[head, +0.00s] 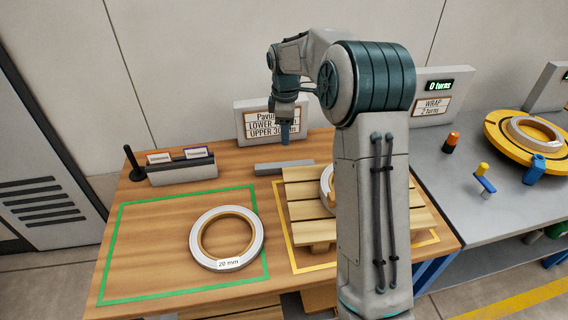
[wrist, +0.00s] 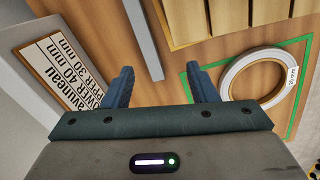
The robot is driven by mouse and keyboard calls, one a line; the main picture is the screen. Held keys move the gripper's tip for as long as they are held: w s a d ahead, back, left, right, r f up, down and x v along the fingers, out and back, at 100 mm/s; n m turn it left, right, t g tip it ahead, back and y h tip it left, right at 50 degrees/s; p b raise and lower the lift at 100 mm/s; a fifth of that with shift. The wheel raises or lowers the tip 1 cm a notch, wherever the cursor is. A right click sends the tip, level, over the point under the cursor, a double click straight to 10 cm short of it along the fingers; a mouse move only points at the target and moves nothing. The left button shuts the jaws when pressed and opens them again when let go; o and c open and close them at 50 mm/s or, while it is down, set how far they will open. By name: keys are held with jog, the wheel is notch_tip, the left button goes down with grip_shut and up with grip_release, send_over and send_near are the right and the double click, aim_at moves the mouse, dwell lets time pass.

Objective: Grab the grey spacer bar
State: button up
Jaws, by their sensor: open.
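The grey spacer bar (head: 282,167) lies flat on the wooden table, in front of the sign and behind the slatted pallet. In the wrist view the bar (wrist: 144,38) runs from the top edge down between the two fingers, its near end just beyond their tips. My gripper (head: 285,142) points down above the table near the bar. In the wrist view my gripper (wrist: 161,75) has its two blue fingers wide apart with nothing between the pads. The exact height above the bar is hard to tell.
A white ring labelled 20 mm (head: 197,244) overlaps the green outline's right side. The pallet (head: 310,230) bears another ring, partly hidden by my arm. A sign (head: 243,128) stands behind the bar; a card holder (head: 182,173) stands left. A grey bench with a yellow turntable (head: 500,138) is right.

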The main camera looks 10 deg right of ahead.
jog(key=n, duration=0.2)
send_over(285, 164)
notch_tip(285, 164, down, 3)
jog(key=f, duration=0.8)
jog(key=shift+w+d+f, duration=0.15)
jog(key=shift+w+f, duration=0.25)
jog(key=f, duration=0.5)
jog(key=shift+s+a+f+p, duration=0.1)
jog(key=shift+s+a+p, duration=0.1)
jog(key=shift+s+p, duration=0.2)
jog(key=c, duration=1.1)
